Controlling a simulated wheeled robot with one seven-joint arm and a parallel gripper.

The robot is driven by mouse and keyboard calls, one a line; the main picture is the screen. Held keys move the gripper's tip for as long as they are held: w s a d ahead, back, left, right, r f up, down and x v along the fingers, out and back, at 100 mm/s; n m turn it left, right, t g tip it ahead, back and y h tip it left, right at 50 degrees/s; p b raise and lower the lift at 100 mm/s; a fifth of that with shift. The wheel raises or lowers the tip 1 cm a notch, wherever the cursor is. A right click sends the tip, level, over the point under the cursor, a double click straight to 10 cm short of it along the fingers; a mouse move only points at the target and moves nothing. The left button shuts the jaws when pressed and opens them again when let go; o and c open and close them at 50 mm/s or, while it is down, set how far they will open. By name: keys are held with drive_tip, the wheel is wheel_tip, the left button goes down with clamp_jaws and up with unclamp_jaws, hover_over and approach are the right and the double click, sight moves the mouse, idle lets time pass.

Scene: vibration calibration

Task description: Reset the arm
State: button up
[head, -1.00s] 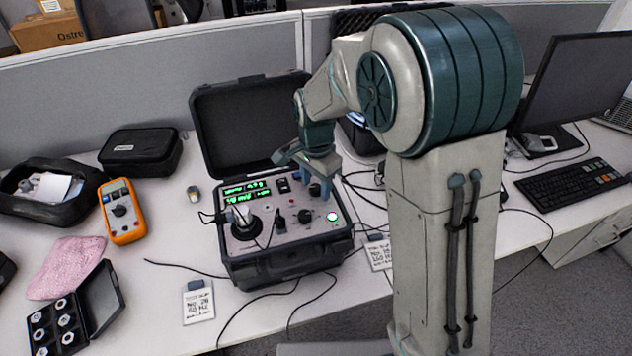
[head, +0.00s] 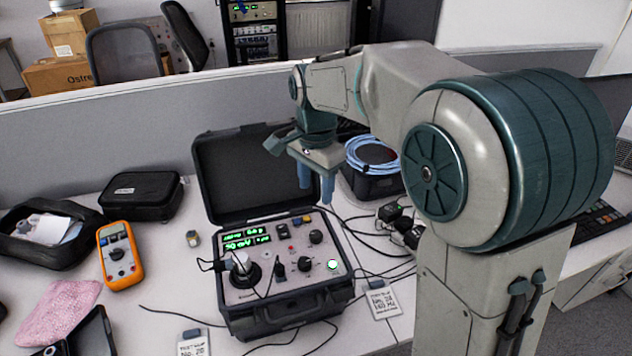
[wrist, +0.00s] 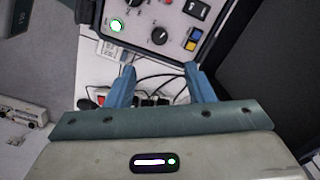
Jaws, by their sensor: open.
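My gripper (head: 316,182) hangs above the right rear part of the open calibrator case (head: 285,300), its two blue fingers apart and empty. In the wrist view, my gripper (wrist: 158,82) shows its fingers spread, with cables and white desk between them. The calibrator's panel (wrist: 160,20) shows at the top of that view, with a lit green button (wrist: 117,25) and a dark knob (wrist: 159,36). In the head view the panel has green displays (head: 246,238) and a shaker post (head: 241,265) at its left. The fingers appear clear of the panel.
An orange multimeter (head: 119,255), a black pouch (head: 140,195) and a pink cloth (head: 58,312) lie left of the case. A coil of blue cable (head: 370,155) sits behind right. Loose black cables and a tag card (head: 383,302) lie right. A grey partition (head: 100,135) stands behind.

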drive_tip(key=shift+r, duration=0.2)
idle(0.3)
drive_tip(key=s+d+f+n+t, duration=0.1)
drive_tip(key=s+d+n, duration=0.3)
drive_tip(key=s+d, duration=0.3)
drive_tip(key=s+d+f+n+t, duration=0.2)
drive_tip(key=s+d+n, duration=0.3)
drive_tip(key=s, duration=0.7)
drive_tip(key=shift+d+f, duration=0.25)
drive_tip(key=shift+d, duration=0.85)
